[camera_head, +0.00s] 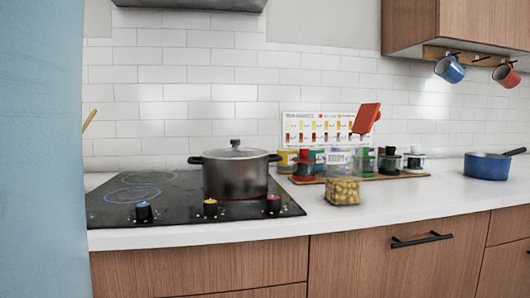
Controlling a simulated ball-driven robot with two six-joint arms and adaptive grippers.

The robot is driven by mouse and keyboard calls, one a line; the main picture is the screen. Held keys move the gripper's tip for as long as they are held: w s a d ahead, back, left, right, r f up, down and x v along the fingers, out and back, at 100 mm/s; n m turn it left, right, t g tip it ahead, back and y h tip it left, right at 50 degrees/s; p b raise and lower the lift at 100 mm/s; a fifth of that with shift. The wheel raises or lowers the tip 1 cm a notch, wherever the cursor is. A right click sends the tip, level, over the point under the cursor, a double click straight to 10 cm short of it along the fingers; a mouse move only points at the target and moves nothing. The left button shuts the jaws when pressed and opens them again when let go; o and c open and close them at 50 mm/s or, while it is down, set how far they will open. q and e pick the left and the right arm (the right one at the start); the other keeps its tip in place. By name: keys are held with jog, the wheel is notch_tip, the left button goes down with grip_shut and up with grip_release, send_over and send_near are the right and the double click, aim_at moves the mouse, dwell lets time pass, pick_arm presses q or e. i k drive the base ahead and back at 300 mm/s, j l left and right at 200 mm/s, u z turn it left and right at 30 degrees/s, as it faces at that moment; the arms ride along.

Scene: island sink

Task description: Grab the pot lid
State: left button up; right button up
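A glass pot lid (235,150) with a dark knob on top sits on a dark grey pot (236,178). The pot has two black side handles and stands on the right part of the black cooktop (120,214). Neither of my grippers shows in the head view.
Several jars (387,161) stand on a wooden board right of the pot, with a clear container of yellowish pieces (342,191) in front. A blue saucepan (486,166) is at the far right. Blue and red mugs (450,69) hang above. A blue surface (40,150) fills the left edge. The counter front right is clear.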

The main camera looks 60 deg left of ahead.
aim_at(214, 154)
jog(key=u, duration=2.1)
